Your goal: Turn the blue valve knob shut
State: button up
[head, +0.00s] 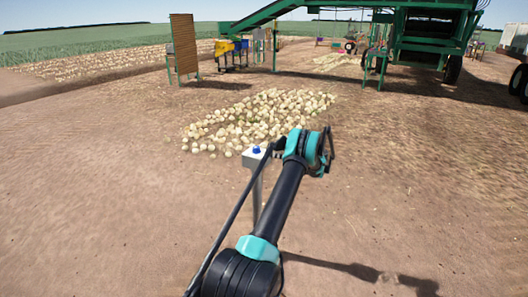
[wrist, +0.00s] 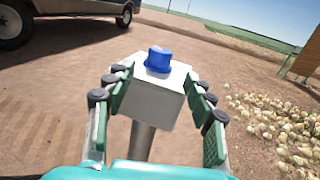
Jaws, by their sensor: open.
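The blue valve knob (head: 256,149) sits on top of a pale box (head: 250,160) on a grey post, just left of the end of my arm in the head view. In the wrist view the blue knob (wrist: 159,60) stands on the top face of the box (wrist: 158,95), near the middle of the picture. My gripper (wrist: 157,82) is open, with one green-padded finger on each side of the box. No finger appears to touch the knob. In the head view my gripper's fingers are mostly hidden behind the arm's end.
A pile of onions (head: 265,118) lies on the ground beyond the post. A green elevator machine (head: 430,35) stands at the back right, and a brown panel (head: 184,43) at the back left. A vehicle (wrist: 60,20) shows at the wrist view's upper left. Bare soil surrounds the post.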

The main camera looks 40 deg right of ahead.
jog(key=shift+v, duration=1.2)
